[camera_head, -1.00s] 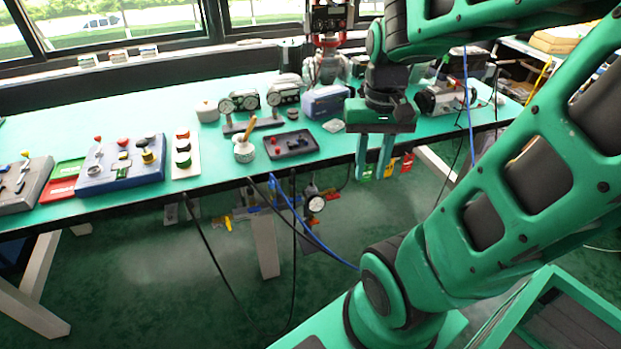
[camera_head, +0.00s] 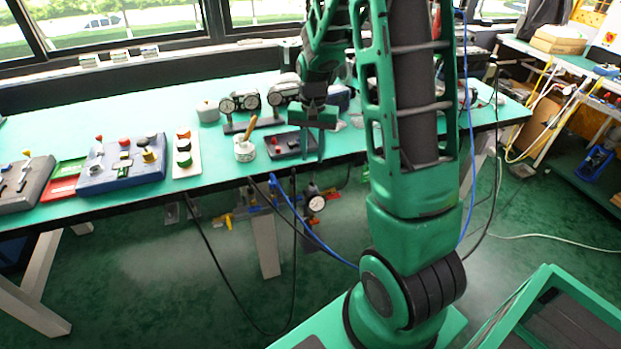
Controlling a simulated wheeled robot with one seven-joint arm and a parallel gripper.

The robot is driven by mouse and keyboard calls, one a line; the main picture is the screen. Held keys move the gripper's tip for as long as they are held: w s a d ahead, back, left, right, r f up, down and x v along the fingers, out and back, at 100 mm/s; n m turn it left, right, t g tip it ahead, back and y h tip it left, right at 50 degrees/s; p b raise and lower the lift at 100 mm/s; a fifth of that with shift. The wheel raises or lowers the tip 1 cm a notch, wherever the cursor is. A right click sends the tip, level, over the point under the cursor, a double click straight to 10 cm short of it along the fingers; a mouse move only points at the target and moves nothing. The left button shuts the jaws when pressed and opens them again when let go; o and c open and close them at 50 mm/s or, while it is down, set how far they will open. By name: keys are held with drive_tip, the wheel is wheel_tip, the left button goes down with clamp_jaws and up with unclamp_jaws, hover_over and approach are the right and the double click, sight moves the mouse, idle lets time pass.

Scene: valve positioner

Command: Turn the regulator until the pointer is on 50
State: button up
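A dark unit with a round white-faced gauge (camera_head: 316,203) sits below the table's front edge; it looks like a regulator with its dial. Its pointer and scale are too small to read. A grey device with two round dials (camera_head: 240,103) stands on the table, and I cannot tell whether it belongs to the regulator. My gripper (camera_head: 312,153) points down over the table near its front edge, above and close to a dark tray (camera_head: 280,146). Its two fingers look apart with nothing between them. The gripper is above the gauge unit and clear of it.
The green table (camera_head: 225,165) carries a white pot with a brush (camera_head: 244,150), a panel with several push buttons (camera_head: 186,152) and a blue control box (camera_head: 122,168). Black and blue cables (camera_head: 297,215) hang below the front edge. My arm hides the table's right part.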

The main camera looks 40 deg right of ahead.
sight(313, 177)
wheel_tip(313, 177, down, 10)
idle(0.5)
clamp_jaws()
